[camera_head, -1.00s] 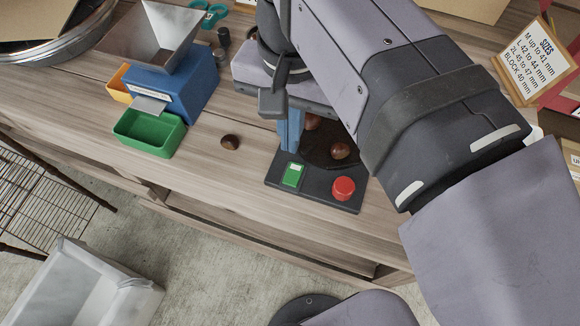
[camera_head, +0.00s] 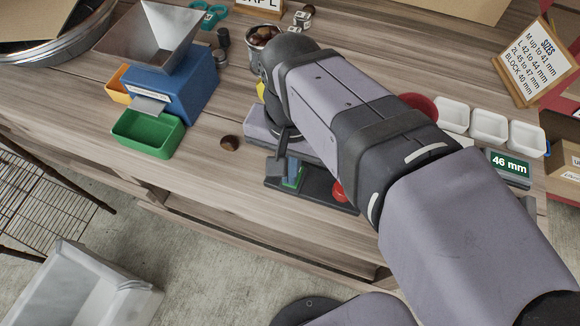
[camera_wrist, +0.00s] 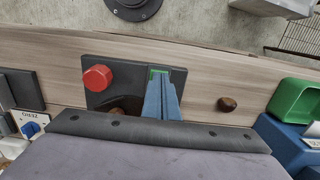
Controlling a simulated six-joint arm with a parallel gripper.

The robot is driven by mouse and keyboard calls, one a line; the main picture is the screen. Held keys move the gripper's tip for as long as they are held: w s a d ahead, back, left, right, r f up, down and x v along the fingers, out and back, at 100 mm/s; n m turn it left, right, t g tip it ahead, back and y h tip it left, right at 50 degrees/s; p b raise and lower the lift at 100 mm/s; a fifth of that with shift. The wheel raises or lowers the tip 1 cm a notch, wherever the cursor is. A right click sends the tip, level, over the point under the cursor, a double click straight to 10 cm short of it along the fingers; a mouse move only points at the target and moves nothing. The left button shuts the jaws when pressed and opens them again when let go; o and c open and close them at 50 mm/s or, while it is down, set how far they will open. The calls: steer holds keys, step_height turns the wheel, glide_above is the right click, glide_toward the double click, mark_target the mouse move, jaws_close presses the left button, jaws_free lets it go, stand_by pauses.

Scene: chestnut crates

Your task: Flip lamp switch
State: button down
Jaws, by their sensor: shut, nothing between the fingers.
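The lamp's dark base plate (camera_head: 318,193) lies near the table's front edge, with a round red knob (camera_head: 338,190) on its right. A green rocker switch (camera_head: 300,179) on its left is mostly hidden behind my fingers. In the wrist view, the green switch (camera_wrist: 158,70) shows as a sliver just beyond the fingertips, with the red knob (camera_wrist: 97,78) to its left. My gripper (camera_head: 293,178) has blue fingers, shut and empty, pointing down at the switch. I cannot tell whether they touch it. The wrist view also shows the gripper (camera_wrist: 161,82).
A loose chestnut (camera_head: 229,142) lies left of the base. A green tray (camera_head: 148,133) and a blue hopper machine (camera_head: 185,90) stand further left. White cups (camera_head: 489,126) and a 46 mm display (camera_head: 510,166) are at right. Bare table lies in front of the green tray.

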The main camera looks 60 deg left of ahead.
steer(key=shift+s+d+f, duration=0.1)
steer(key=shift+d+f, duration=0.05)
steer(key=shift+f, duration=0.15)
steer(key=shift+p, duration=0.3)
steer(key=shift+w+a+r+p, duration=0.2)
steer(key=shift+w+a+p, duration=0.05)
steer(key=shift+w+p, duration=0.1)
steer(key=shift+w+a, duration=0.3)
steer(key=shift+a, duration=0.05)
steer(key=shift+r+p, duration=0.15)
steer(key=shift+p, duration=0.25)
